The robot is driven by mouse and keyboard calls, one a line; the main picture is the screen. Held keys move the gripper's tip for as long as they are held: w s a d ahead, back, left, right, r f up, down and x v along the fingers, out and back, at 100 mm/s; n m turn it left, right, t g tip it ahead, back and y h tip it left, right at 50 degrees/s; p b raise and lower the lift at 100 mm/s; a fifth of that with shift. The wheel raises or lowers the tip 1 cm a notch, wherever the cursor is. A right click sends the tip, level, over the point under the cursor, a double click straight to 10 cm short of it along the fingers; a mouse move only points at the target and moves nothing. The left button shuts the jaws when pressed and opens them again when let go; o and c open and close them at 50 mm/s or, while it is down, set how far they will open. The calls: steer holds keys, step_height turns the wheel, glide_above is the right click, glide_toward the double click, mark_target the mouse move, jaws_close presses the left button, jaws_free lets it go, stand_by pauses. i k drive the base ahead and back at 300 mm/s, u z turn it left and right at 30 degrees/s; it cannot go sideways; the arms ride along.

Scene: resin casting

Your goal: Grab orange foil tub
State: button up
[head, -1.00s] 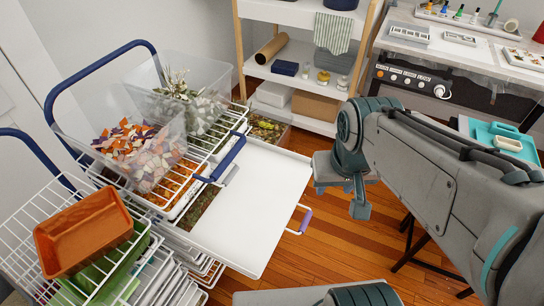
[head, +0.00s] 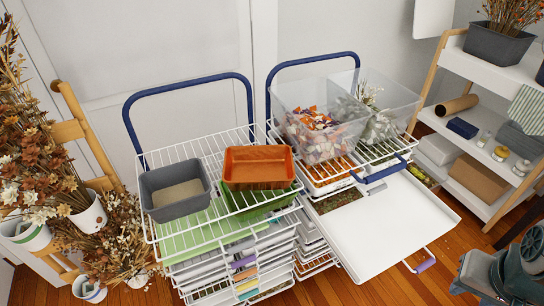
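The orange foil tub (head: 257,182) is a rectangular open tub with sloped sides. It stands upright in the white wire basket on top of the left cart, right of a grey tub (head: 160,208). A green tub (head: 262,205) shows below and behind its front edge. The end of my arm shows only at the bottom right corner, cut by the frame. My gripper's fingers cannot be made out there, and it is far from the orange tub.
A clear bin (head: 390,100) with petals and dried flowers stands on the right cart, beside a pulled-out white tray (head: 385,225). Blue cart handles (head: 185,84) rise behind the baskets. Dried flowers in white pots stand left; a shelf (head: 480,90) stands right.

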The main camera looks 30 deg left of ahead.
mark_target(256, 168)
steer(key=u, duration=0.3)
steer(key=i, duration=0.45)
steer(key=u, duration=1.9)
steer(key=i, duration=0.4)
steer(key=z, duration=0.8)
